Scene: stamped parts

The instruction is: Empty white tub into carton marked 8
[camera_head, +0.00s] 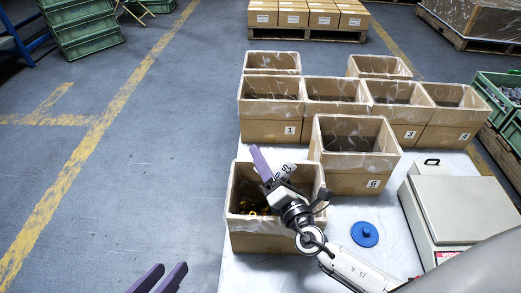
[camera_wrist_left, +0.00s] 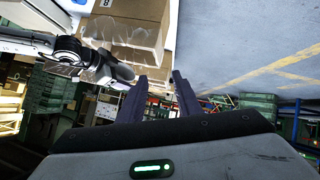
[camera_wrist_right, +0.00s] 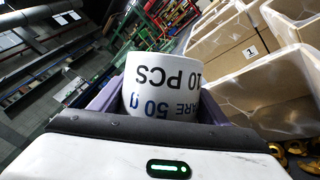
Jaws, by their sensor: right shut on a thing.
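My right gripper (camera_head: 272,174) is shut on the white tub (camera_head: 284,172), with a purple finger along its side. In the right wrist view the tub (camera_wrist_right: 162,88) has its print upside down, so it is tipped over. It is above the front-left carton (camera_head: 262,243); its mouth is hidden. Orange-yellow parts (camera_head: 250,207) lie in that carton and show in the right wrist view (camera_wrist_right: 295,150). The label 8 shows on a carton (camera_wrist_left: 135,32) in the left wrist view. My left gripper (camera_head: 160,279) is open and empty, left of the table.
The carton marked 6 (camera_head: 352,180) stands behind to the right, with more open cartons, including 1 (camera_head: 271,131) and 3 (camera_head: 402,136), further back. A round blue lid (camera_head: 364,234) lies on the white table. A scale (camera_head: 462,208) stands at right.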

